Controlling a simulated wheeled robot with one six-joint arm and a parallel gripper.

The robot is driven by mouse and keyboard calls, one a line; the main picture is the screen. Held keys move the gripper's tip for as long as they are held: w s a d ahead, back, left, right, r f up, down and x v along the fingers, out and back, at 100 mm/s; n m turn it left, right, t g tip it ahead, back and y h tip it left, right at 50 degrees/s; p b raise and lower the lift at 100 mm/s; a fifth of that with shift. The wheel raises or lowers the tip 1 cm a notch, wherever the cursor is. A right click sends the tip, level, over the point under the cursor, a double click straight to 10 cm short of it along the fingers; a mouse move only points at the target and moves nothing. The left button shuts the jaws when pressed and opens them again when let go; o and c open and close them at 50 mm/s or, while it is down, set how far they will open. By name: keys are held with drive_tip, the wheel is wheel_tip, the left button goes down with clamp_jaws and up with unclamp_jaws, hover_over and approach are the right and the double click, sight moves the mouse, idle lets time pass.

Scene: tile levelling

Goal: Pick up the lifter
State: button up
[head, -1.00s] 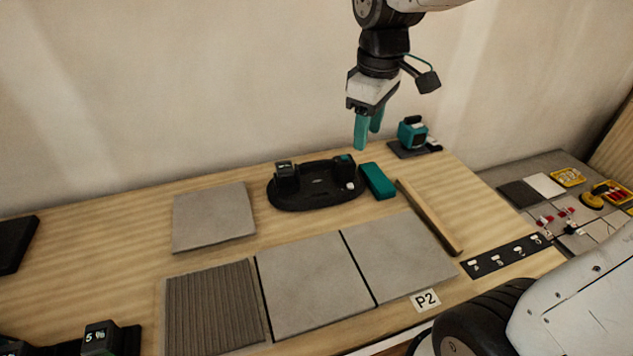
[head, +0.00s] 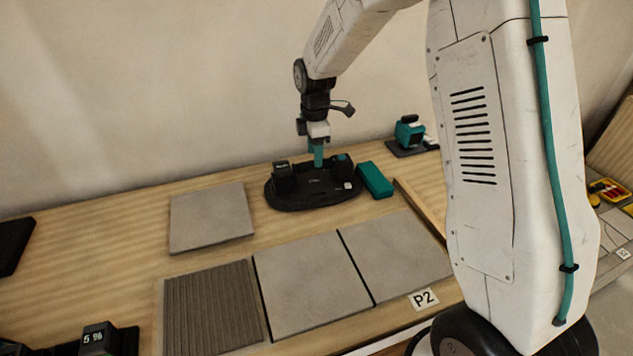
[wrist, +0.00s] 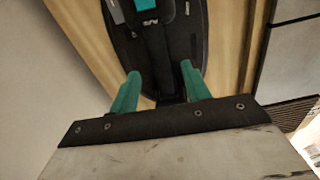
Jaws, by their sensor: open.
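The lifter (head: 312,199) is a black oval body with a raised block at each end and teal and white details. It lies flat on the wooden bench near the wall. It also shows in the wrist view (wrist: 189,55), partly cut off by the top edge. My gripper (head: 318,161) points down over the middle of the lifter. Its teal fingers are apart and empty. In the wrist view the fingers (wrist: 161,84) spread over the near end of the lifter. I cannot tell how far above it they are.
A teal block (head: 375,180) lies close to the lifter's right. A loose grey tile (head: 211,218) lies to its left. Two laid tiles (head: 312,284) and a ribbed patch (head: 211,309) are in front. A teal-black device (head: 409,132) stands at the back right.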

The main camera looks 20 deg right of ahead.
hover_over(314, 176)
drive_tip(key=s, duration=0.2)
drive_tip(key=shift+f, duration=2.3)
drive_tip(key=shift+f, duration=0.2)
clamp_jaws()
